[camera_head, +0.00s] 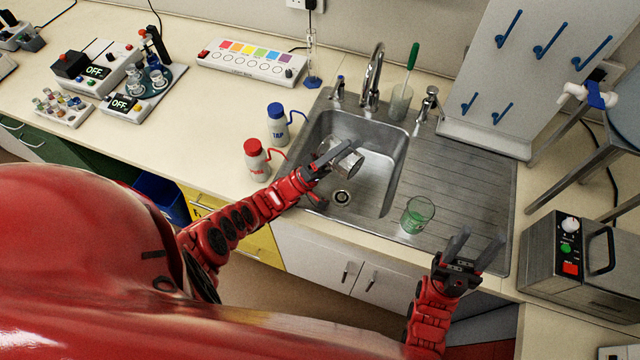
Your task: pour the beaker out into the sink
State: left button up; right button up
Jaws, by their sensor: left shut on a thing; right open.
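My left gripper (333,154) is shut on a clear glass beaker (348,160) and holds it over the basin of the steel sink (385,187). The beaker is tilted well over, nearly on its side. I cannot make out any liquid in it or a stream from it. The fingers hide part of its wall. The drain (342,197) shows in the basin floor below. My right gripper (481,250) is open and empty, in front of the drainboard.
A red-capped bottle (257,163) and a blue-capped bottle (278,127) stand left of the sink. The tap (373,75) and a brush in a glass (400,101) are behind it.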

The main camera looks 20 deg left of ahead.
pick_arm(q)
jog(key=shift+s+d+r+n+t+p, duration=0.15)
jog(key=shift+d+r+n+t+p, duration=0.25)
jog(key=shift+n+t, duration=0.35)
jog(key=shift+r+n+y, duration=0.25)
jog(key=shift+y, duration=0.05)
